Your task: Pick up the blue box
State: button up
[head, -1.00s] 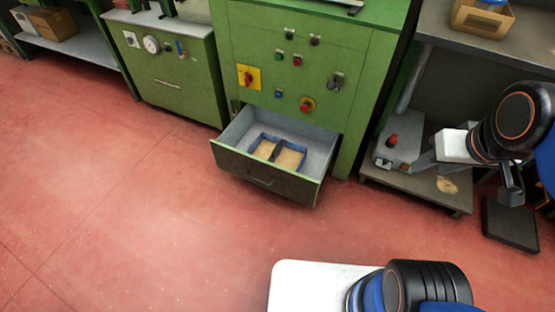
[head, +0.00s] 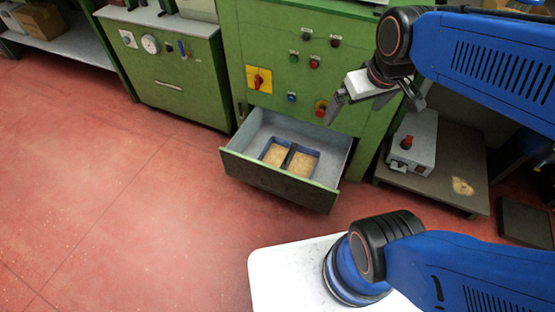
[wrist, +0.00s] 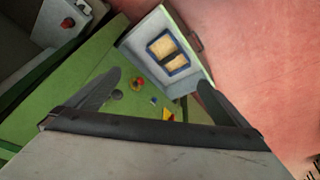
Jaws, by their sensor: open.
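The blue box (head: 289,157) sits inside an open drawer (head: 278,186) low in the green machine. It has a dark divider and two compartments with pale tan contents. It also shows in the wrist view (wrist: 169,50), in the drawer beyond my fingertips. My gripper (head: 374,110) is open and empty. It is raised in front of the machine, above and to the right of the drawer in the head view, apart from the box. Its spread fingers also show in the wrist view (wrist: 160,80). The box's underside is hidden.
The machine front (head: 285,75) has several knobs and buttons behind the drawer. A grey control box with a red knob (head: 412,143) stands on a low shelf at the right. A green cabinet (head: 170,75) stands at the left. The red floor (head: 110,200) in front is clear.

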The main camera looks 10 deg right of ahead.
jog(key=w+a+f+n+g, duration=0.1)
jog(key=w+a+f+n, duration=0.2)
jog(key=w, duration=0.7)
jog(key=n+g, duration=0.3)
jog(key=n, duration=0.3)
send_over(290, 150)
notch_tip(290, 150, down, 30)
notch_tip(290, 150, down, 17)
jog(key=shift+s+a, duration=0.1)
jog(key=shift+s, duration=0.05)
jog(key=c, duration=1.5)
jog(key=shift+r, duration=0.15)
